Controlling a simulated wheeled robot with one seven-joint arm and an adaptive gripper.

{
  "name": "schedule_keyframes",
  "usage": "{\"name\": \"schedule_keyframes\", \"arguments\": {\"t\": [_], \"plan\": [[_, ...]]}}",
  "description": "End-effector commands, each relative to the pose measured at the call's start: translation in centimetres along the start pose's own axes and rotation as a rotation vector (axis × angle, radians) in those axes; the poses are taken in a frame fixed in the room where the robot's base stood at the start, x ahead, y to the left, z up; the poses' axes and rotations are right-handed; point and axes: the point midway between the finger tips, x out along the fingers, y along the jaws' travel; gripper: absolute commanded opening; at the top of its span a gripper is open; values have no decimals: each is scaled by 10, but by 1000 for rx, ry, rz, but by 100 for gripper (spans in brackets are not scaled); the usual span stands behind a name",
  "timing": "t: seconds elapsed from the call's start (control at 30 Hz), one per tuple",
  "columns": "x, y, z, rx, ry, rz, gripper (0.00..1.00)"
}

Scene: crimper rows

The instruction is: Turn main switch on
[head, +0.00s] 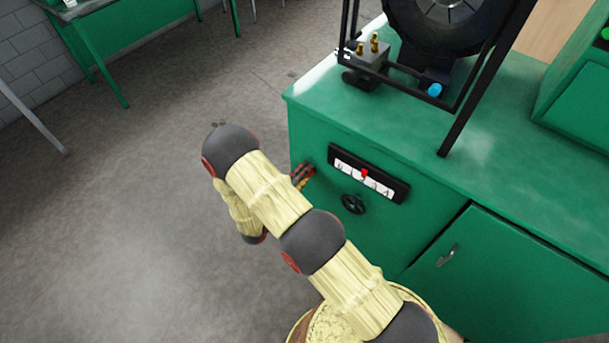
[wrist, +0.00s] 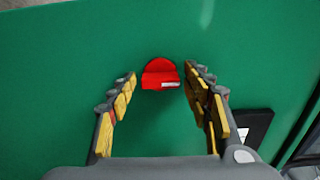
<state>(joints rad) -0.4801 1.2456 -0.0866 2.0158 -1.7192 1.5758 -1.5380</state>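The main switch (wrist: 161,75), a red rotary knob with a round back and a pale mark, sits on the green cabinet side in the wrist view. My gripper (wrist: 160,82) is open, with one finger on each side of the knob. Gaps show between the knob and both fingertips in the picture; I cannot tell how far the tips are from the panel. In the head view my gripper (head: 303,175) is at the left part of the cabinet front, partly behind my arm. The knob cannot be made out clearly there.
The green cabinet (head: 390,125) carries a dial panel (head: 368,175) with a red marker and a black handwheel (head: 353,204) right of my gripper. A black-framed machine (head: 430,75) stands on top. The floor (head: 110,220) to the left is clear.

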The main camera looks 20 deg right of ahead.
Motion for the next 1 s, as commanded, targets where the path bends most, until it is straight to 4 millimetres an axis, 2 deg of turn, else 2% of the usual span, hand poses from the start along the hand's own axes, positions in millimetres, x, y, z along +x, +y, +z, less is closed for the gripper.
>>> {"name": "schedule_keyframes", "arguments": {"t": [0.63, 1.0], "plan": [[0, 0, 0, 0, 0, 1, 11], [0, 1, 0, 61, 0, 2, 11]]}}
